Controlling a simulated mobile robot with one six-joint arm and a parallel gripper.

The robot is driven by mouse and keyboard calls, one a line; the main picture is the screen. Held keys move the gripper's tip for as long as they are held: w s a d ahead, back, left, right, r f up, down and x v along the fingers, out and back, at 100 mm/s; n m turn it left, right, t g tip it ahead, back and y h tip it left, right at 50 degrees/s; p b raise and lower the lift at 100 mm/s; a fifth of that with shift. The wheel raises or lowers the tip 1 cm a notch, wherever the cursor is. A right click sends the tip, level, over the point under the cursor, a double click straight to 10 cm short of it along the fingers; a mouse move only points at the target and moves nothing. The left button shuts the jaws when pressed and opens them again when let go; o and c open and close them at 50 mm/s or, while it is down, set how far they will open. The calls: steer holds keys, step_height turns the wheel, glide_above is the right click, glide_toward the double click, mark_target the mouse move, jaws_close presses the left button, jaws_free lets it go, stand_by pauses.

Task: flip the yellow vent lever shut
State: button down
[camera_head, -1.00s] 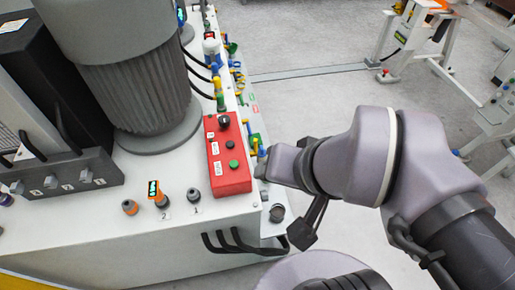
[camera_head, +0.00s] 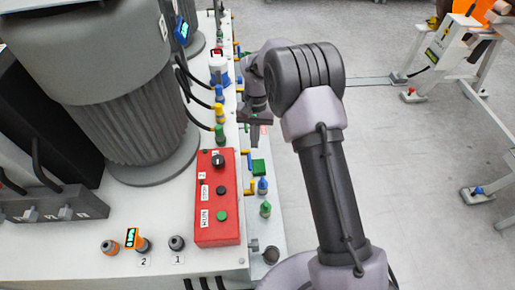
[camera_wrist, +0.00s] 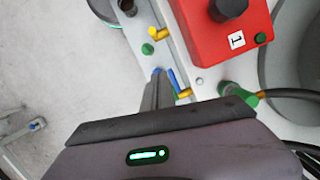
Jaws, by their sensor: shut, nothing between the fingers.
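Small yellow fittings line the edge of the white machine; one (camera_head: 249,187) is beside the red control box in the head view. In the wrist view, one yellow fitting (camera_wrist: 184,93) carries a blue handle (camera_wrist: 173,79), and another yellow piece (camera_wrist: 157,33) stands farther up, close to a green knob (camera_wrist: 148,49). I cannot tell for sure which is the vent lever. My gripper (camera_wrist: 157,74) is shut and empty, its fingertips just left of the blue handle; contact is unclear. In the head view my wrist hangs over the machine's edge, its fingertips not clearly seen.
The red control box (camera_head: 216,232) with its knob and buttons stands beside the row of fittings. Open floor (camera_head: 420,170) lies to the right, with white stands beyond.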

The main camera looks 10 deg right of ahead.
steer(key=shift+f, duration=0.65)
steer(key=shift+s+a, duration=0.1)
steer(key=s+a+f+b, duration=0.1)
steer(key=s+f+b, duration=0.3)
steer(key=f, duration=0.5)
steer(key=shift+s+f+b, duration=0.3)
steer(key=shift+s+f, duration=0.05)
steer(key=shift+s, duration=0.75)
